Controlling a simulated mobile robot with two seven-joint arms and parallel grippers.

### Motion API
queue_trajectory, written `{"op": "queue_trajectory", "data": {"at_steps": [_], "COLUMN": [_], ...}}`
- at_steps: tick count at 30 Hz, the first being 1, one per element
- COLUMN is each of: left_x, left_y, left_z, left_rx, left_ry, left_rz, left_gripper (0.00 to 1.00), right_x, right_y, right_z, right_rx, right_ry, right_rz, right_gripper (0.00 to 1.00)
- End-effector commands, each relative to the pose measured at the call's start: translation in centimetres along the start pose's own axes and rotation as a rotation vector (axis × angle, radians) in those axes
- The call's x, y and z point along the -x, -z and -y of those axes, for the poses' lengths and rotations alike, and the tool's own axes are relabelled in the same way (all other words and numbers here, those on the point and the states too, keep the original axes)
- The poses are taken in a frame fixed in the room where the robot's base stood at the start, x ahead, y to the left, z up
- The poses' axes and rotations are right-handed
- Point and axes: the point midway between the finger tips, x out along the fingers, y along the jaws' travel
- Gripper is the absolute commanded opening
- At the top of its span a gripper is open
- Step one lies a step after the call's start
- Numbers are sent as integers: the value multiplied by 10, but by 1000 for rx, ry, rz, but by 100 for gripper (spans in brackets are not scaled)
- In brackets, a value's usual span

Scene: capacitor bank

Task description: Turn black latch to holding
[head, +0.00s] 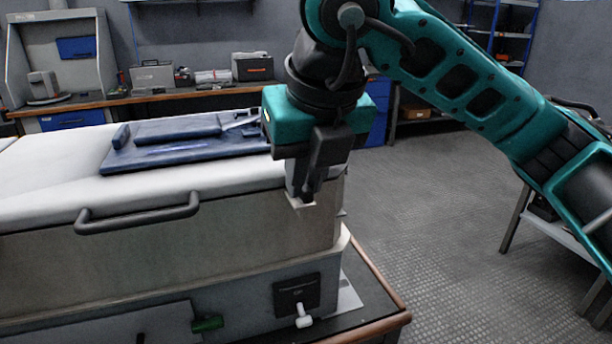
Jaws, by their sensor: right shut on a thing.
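My right gripper (302,194) points down at the right front corner of the large pale cabinet (160,240). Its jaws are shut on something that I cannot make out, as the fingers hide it. A small pale piece shows at the fingertips. A small dark stub (140,338) shows at the bottom edge of the head view; it is cut off, and I cannot tell whether it is the black latch. A green handle (208,324) and a white handle (304,316) are low on the cabinet front. My left gripper is out of view.
A grey bar handle (138,213) juts from the cabinet front. A blue panel (180,142) lies on the white top. The cabinet stands on a dark table with a wooden edge (380,280). Open floor (430,220) lies to the right; a workbench (150,98) is behind.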

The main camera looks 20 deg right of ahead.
Motion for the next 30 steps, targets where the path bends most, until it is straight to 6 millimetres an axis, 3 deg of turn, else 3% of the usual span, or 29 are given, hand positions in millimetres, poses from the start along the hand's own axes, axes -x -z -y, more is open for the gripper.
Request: {"op": "queue_trajectory", "data": {"at_steps": [13, 14, 17, 25, 30], "left_x": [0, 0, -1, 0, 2], "left_y": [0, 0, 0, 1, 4], "left_z": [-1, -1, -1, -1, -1], "left_rx": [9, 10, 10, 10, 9], "left_ry": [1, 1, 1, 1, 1], "left_rz": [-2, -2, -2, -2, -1], "left_gripper": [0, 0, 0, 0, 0], "right_x": [1, 1, 1, 2, 23], "right_y": [-1, -1, -1, -1, -2], "right_z": [0, 0, 0, 0, 0], "right_rx": [-11, -10, -10, -9, -9], "right_ry": [2, 2, 2, 2, 2], "right_rz": [3, 3, 2, 1, 5], "right_gripper": [0, 16, 24, 24, 24]}}
